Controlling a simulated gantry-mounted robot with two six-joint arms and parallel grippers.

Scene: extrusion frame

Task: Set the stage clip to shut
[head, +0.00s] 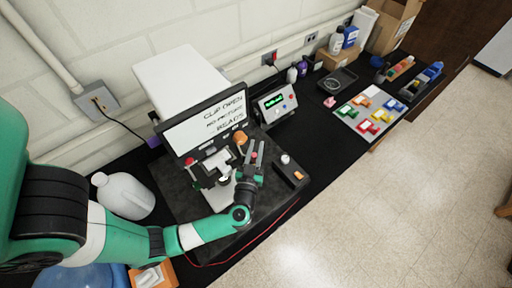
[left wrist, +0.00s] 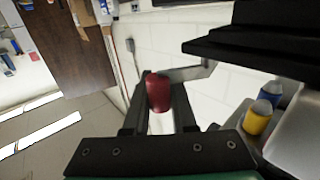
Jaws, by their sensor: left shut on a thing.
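The stage clip's red knob (left wrist: 158,92) sits between my left gripper's two fingers (left wrist: 158,100) in the left wrist view. A thin metal arm (left wrist: 187,73) runs from behind the knob to the right. In the head view my left gripper (head: 256,152) is shut on this knob, at the right side of the dark instrument's stage (head: 222,163). The screen (head: 207,122) behind the stage reads "CLIP OPEN", "NO PICTURE" and "READS". My gripper and wrist hide part of the stage. My right gripper is not in view.
A white jug (head: 124,195) stands left of the instrument. A meter box (head: 275,103) with a green display stands behind right. A small box with an orange button (head: 298,175) lies right of my gripper. Coloured pieces lie on a pale board (head: 369,110) farther right.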

